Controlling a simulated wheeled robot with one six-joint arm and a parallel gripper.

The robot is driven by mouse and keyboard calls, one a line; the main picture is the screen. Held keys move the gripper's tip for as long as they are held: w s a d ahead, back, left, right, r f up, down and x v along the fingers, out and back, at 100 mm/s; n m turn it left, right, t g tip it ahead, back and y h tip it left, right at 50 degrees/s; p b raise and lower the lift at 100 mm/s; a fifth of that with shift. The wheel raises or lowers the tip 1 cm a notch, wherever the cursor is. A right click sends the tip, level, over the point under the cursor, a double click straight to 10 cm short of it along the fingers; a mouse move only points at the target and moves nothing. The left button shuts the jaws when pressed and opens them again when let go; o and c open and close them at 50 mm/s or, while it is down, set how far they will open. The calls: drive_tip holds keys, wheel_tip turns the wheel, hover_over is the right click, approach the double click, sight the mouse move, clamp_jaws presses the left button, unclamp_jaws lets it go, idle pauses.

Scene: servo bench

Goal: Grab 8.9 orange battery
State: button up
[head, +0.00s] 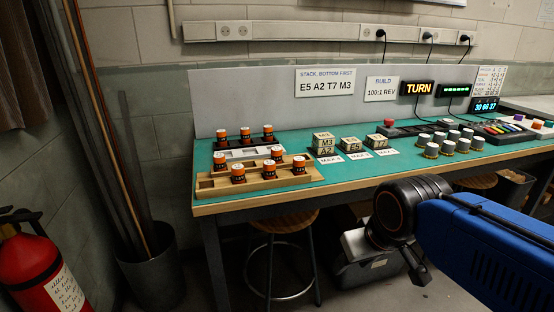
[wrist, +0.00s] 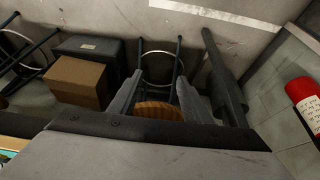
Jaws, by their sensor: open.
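Several orange and black batteries with pale tops stand upright at the left end of the bench in the head view. One stands at the front of a wooden tray (head: 215,185), the front battery (head: 238,173); another battery (head: 299,165) stands at its right end. A back row includes a battery (head: 245,134). Their markings are too small to read, so I cannot tell which is 8.9. My gripper (wrist: 160,92) is open and empty in the wrist view, pointing down over the floor, away from the bench top. No battery shows in that view.
A stool (head: 283,222) stands under the bench front. A fire extinguisher (head: 38,265) and a bin (head: 155,275) stand at left. The floor before the bench is mostly free.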

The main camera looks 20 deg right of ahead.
drive_tip(key=shift+o, duration=0.4)
wheel_tip(320, 180, up, 32)
drive_tip(key=n+g, duration=0.5)
drive_tip(key=n, duration=1.7)
hover_over(277, 148)
drive_tip(key=shift+n, duration=0.3)
wheel_tip(277, 148, down, 17)
drive_tip(key=shift+s+f, duration=0.1)
drive_tip(key=shift+f, duration=0.1)
drive_tip(key=shift+c, duration=0.5)
clamp_jaws()
